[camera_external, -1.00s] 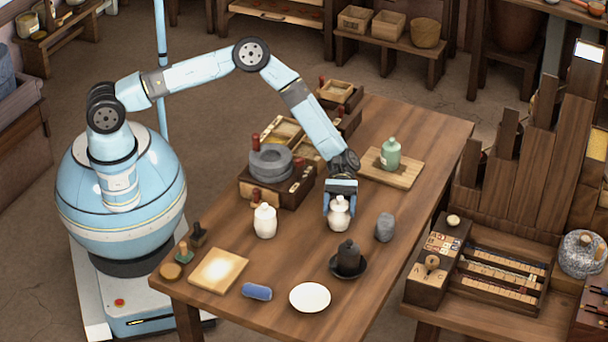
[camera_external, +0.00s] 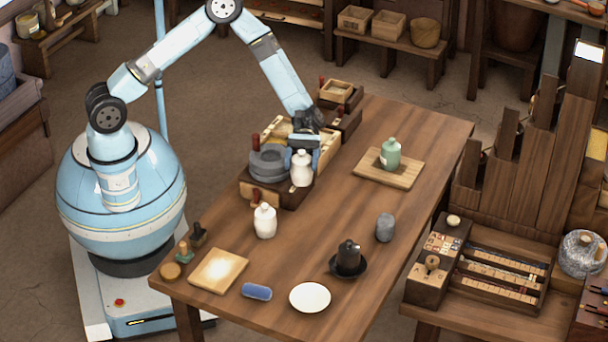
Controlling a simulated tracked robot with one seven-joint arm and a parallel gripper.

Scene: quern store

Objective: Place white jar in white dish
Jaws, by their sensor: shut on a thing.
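My gripper (camera_external: 302,158) is shut on a white jar (camera_external: 301,171) and holds it upright in the air, in front of the quern box as pictured. A second white jar (camera_external: 265,221) stands on the table, lower left of the held one. The white dish (camera_external: 310,297) lies empty near the table's front edge, well below the held jar in the picture. My gripper's fingers are partly hidden by the held jar.
The quern box with grey stones (camera_external: 270,163) is beside the held jar. A green jar (camera_external: 391,153) stands on a wooden board (camera_external: 364,177). A black jar in a dark dish (camera_external: 334,266), a grey stone-like object (camera_external: 385,228) and a blue roll (camera_external: 257,291) are on the table (camera_external: 440,150).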

